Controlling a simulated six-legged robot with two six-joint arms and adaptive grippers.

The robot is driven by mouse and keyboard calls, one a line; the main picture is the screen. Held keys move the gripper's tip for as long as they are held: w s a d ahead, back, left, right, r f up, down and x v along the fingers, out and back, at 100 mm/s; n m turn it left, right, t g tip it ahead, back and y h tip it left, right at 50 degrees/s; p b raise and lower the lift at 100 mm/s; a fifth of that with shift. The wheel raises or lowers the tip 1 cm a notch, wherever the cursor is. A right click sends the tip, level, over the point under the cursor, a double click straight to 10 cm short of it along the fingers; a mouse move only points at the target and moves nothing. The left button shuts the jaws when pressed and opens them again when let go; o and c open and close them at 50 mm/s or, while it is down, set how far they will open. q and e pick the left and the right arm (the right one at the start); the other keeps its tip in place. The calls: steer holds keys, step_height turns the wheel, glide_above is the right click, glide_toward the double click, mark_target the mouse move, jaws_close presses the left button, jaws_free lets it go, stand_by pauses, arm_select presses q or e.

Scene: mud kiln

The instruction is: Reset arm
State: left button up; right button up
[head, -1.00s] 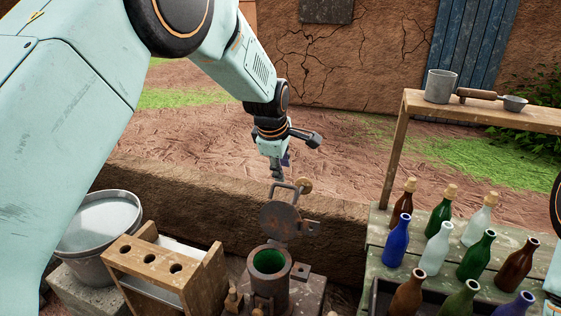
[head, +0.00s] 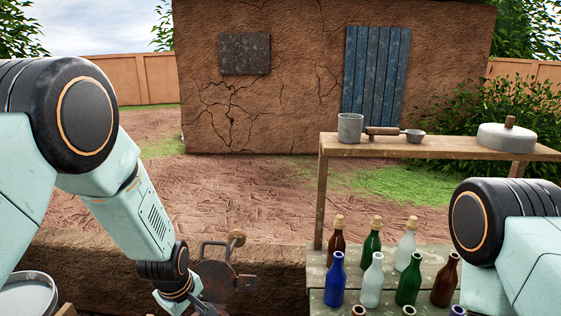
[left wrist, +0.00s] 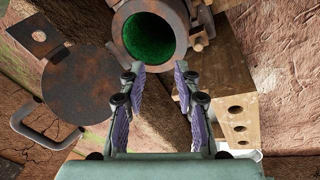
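My left arm comes in from the left in the head view and bends down, with its gripper mostly cut off by the lower edge. In the left wrist view my left gripper (left wrist: 160,80) is open, its two purple-padded fingers apart with nothing between them. Beyond the fingertips stands a rusty round mould (left wrist: 150,38) with a green inside. Its rusty lid with a handle (left wrist: 80,85) is swung open beside it; the lid also shows in the head view (head: 217,280). My right arm shows at the right edge of the head view; its gripper is out of frame.
A wooden rack with holes (left wrist: 222,110) stands close right of the left gripper. Several bottles, including a blue one (head: 335,280), stand on the right bench.

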arm_select(q)
steer(key=s+a+f+m+g, duration=0.1)
steer(key=s+f+m, duration=0.2)
steer(key=s+f, duration=0.35)
steer(key=s+f+m+g, duration=0.1)
steer(key=s+f+m, duration=0.15)
steer(key=s, duration=0.65)
steer(key=s+f+m+g, duration=0.15)
steer(key=s+m, duration=0.45)
steer(key=s, duration=1.3)
step_height(320, 180, down, 17)
steer(key=b, duration=1.6)
steer(key=shift+s+a+b, duration=0.15)
steer(key=shift+s+b, duration=0.1)
steer(key=shift+b, duration=0.05)
